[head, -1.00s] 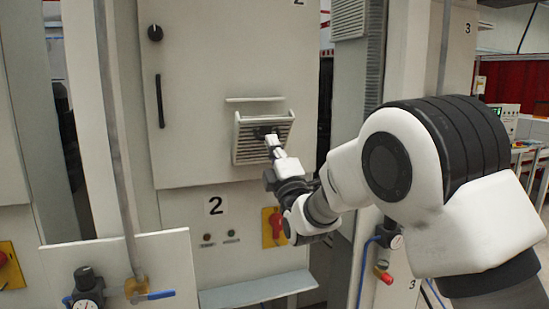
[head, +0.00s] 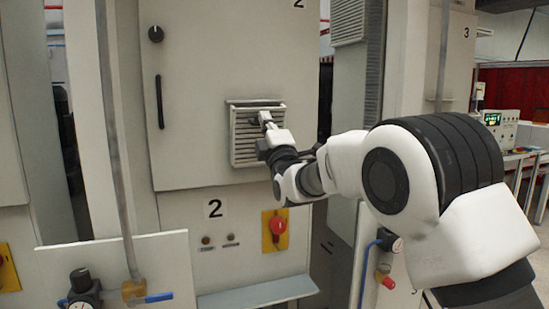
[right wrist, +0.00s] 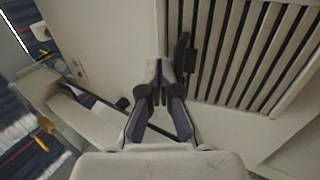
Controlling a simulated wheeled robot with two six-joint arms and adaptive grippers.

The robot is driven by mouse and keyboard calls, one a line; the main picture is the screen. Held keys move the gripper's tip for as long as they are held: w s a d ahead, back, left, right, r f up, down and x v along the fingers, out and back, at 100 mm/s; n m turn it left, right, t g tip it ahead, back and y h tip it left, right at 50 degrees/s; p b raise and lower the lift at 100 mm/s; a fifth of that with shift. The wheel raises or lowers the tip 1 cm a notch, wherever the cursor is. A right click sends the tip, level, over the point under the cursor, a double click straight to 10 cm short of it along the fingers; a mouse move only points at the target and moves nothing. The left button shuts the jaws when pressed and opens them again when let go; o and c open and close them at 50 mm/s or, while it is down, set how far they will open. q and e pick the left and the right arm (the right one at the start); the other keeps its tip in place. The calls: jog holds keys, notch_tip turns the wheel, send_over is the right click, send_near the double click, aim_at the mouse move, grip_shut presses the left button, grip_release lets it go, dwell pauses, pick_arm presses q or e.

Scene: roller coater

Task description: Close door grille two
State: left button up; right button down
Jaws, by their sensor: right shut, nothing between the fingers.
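Door grille two is the slatted grille (head: 246,146) on the cabinet door (head: 210,60) above the label 2. It now lies about flush with the door, with a thin ledge along its top. My right gripper (head: 265,119) is at the upper right part of the grille, its fingers shut and empty. In the right wrist view the shut fingertips (right wrist: 160,75) are beside a dark handle (right wrist: 182,52) at the edge of the slats (right wrist: 262,55). I cannot tell whether they touch it. My left gripper is not in view.
A black door handle (head: 160,102) and knob (head: 155,33) are on the door's left side. A red switch on a yellow plate (head: 275,230) is below. A pale shelf (head: 255,294) juts out at the bottom. A vertical pipe (head: 115,140) stands at left.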

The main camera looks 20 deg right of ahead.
jog(key=shift+x, duration=0.85)
jog(key=shift+w, duration=0.1)
